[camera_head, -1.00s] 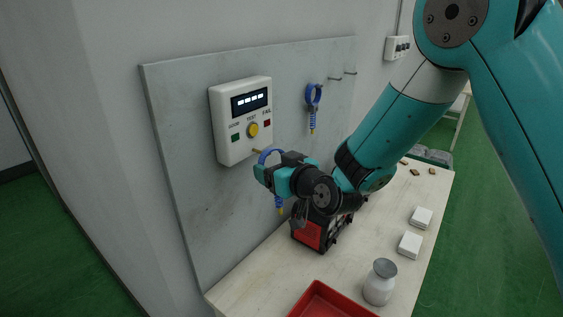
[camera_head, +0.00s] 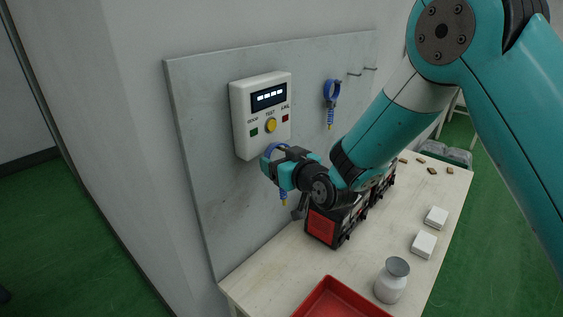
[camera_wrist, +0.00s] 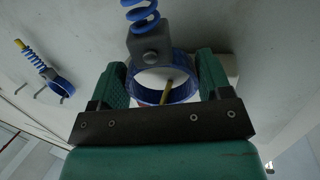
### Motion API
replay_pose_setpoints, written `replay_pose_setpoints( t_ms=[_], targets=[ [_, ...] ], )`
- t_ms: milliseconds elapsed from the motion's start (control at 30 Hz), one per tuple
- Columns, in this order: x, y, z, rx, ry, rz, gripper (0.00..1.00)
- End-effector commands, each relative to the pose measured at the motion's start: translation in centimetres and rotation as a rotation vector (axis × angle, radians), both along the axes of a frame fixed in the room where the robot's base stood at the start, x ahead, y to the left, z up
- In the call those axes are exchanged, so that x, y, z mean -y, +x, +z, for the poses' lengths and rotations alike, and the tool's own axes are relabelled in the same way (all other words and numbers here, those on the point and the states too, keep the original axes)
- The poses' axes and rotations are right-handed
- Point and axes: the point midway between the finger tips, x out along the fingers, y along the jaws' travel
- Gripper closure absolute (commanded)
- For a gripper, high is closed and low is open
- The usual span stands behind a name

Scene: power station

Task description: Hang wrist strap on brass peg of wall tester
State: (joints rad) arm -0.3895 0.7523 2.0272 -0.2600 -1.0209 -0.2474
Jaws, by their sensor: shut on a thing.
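The wall tester (camera_head: 243,125) is a white box with a lit display and a yellow button, mounted on a grey panel. My gripper (camera_head: 270,166) is just below its lower edge, shut on a blue wrist strap (camera_wrist: 185,92). The strap's band is an open ring between the two fingers, with its grey snap and coiled blue cord (camera_wrist: 142,14) beyond. In the wrist view the brass peg (camera_wrist: 167,92) shows within the ring's opening; I cannot tell how deep it reaches. In the head view the strap hides the peg.
A second blue strap (camera_head: 331,90) hangs on the panel (camera_head: 205,150), beside bare hooks (camera_head: 362,71). Below, the bench (camera_head: 262,272) holds black-and-red boxes (camera_head: 322,226), a red tray (camera_head: 325,300), a jar (camera_head: 391,284) and white blocks (camera_head: 424,244).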

Motion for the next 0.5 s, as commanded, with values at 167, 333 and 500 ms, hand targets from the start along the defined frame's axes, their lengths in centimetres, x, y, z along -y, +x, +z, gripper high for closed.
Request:
replay_pose_setpoints(
  t_ms=[167,333,500],
  targets=[
    [0.01,-0.12,-0.38,-0.008,-0.006,0.001,0.64],
    [0.03,-0.14,-0.44,-0.01,-0.007,0.002,0.64],
    [0.03,-0.15,-0.45,-0.01,-0.007,0.001,0.08]
  ],
)
